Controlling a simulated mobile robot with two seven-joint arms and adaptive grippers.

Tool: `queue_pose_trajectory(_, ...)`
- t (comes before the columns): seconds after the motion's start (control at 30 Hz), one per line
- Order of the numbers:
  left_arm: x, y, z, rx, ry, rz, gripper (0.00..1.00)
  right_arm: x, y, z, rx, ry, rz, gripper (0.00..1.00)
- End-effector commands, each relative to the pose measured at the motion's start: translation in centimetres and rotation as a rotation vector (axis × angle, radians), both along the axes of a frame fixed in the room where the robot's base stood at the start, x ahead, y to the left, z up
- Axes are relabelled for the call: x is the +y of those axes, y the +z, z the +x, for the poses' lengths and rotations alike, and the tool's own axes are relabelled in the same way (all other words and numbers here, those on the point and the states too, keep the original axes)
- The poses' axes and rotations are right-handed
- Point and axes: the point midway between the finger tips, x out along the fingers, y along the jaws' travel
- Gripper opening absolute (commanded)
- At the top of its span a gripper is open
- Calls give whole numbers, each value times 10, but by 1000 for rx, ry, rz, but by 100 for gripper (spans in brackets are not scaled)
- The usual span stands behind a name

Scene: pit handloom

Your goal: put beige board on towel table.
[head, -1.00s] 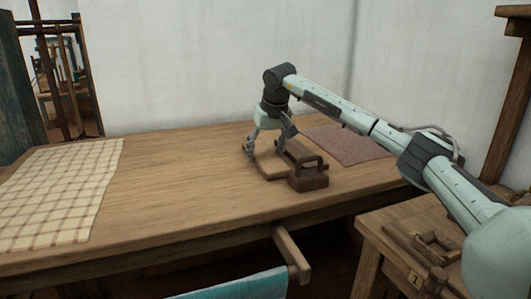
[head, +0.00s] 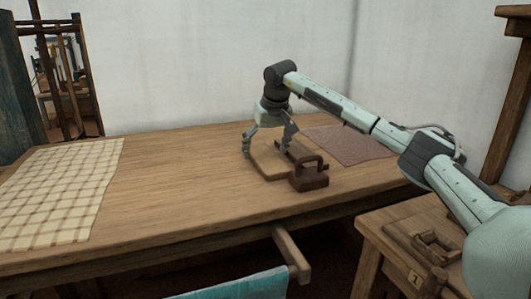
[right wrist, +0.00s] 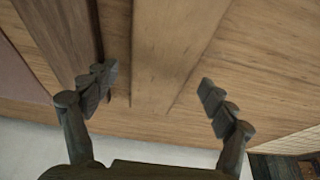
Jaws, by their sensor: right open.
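The beige board (head: 268,166) lies flat on the long wooden table (head: 190,180), right of the table's middle. My right gripper (head: 267,149) is open and points down over the far part of the board, with one finger toward each side. In the right wrist view the beige board (right wrist: 168,45) runs up between the two spread fingers (right wrist: 158,90), with no clear contact. A checked towel (head: 62,195) covers the left end of the same table. My left gripper is not in view.
A dark brown block with a handle (head: 310,177) stands close along the board's right side. A reddish-brown mat (head: 350,146) lies behind it. A smaller wooden table (head: 385,222) stands at the lower right. The tabletop between towel and board is clear.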

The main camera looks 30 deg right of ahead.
Motion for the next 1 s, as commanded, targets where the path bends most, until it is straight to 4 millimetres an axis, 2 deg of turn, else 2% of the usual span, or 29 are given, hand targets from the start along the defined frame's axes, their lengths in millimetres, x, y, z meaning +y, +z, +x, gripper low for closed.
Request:
queue_pose_trajectory(0.3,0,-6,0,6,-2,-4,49,5,64,-24,-4,0,-1,84)
queue_pose_trajectory(0.5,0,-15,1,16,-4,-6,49,8,93,-37,-1,-1,-1,84)
queue_pose_trajectory(0.7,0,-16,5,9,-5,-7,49,9,103,-42,0,-1,-1,84)
queue_pose_trajectory(1.0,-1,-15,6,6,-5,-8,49,10,104,-42,0,0,-1,84)
